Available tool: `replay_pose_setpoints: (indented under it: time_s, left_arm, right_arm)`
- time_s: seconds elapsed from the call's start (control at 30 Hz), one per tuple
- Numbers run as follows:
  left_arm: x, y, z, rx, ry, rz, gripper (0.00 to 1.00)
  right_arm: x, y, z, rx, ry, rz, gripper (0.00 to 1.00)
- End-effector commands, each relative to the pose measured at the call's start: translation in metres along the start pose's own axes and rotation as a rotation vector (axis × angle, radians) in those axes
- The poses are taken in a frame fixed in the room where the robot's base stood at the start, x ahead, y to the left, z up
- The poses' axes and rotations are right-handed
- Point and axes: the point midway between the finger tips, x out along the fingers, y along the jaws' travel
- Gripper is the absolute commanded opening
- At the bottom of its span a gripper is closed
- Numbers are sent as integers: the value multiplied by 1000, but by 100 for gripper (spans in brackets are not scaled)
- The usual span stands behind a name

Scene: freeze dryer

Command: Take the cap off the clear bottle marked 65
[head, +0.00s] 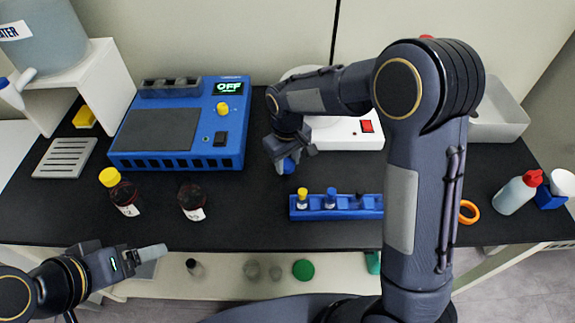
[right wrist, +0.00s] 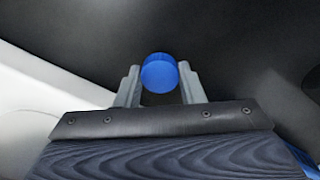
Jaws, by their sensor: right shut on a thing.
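My right gripper (head: 289,158) is above the black bench, behind the blue rack, shut on a blue cap (right wrist: 160,72). In the right wrist view the cap sits between the two grey fingers; whether a bottle hangs from it is hidden. A dark bottle with a yellow cap (head: 121,194) and an uncapped dark bottle (head: 192,203) stand on the bench; their label numbers are too small to read. I cannot make out a clear bottle marked 65. My left gripper (head: 150,253) is low at the left, in front of the bench, its jaw gap unclear.
The blue rack (head: 310,213) holds several small capped vials, partly behind my right arm. A blue device reading OFF (head: 180,125) stands back left. A white device with a red switch (head: 345,135) is behind my right gripper. A squeeze bottle (head: 516,195) and orange ring (head: 468,211) are right.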

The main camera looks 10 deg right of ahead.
Motion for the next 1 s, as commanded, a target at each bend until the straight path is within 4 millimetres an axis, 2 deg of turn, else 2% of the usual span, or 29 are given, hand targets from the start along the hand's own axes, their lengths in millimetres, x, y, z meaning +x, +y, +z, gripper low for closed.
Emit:
replay_pose_setpoints:
  time_s: [0.03, 0.13, 0.5, 0.53, 0.67, 1.0]
  left_arm:
    - [1, 0, 0, 0, 0, 0, 80]
    - [1, 0, 0, 0, 0, 0, 80]
    - [4, -2, 2, 0, 0, 0, 80]
    - [3, -1, 2, 0, 0, 0, 80]
    - [3, -1, 1, 0, 0, 0, 80]
    - [0, 0, 0, 0, 0, 0, 80]
  right_arm:
    - [11, -1, 2, 0, -7, -1, 8]
    - [21, 0, 1, 0, -4, -1, 8]
    - [27, -1, 1, 0, -1, -1, 8]
    - [26, -1, 1, -1, -1, -1, 38]
    - [25, -1, 1, 0, -1, -1, 55]
    - [21, -1, 1, 0, -1, -1, 57]
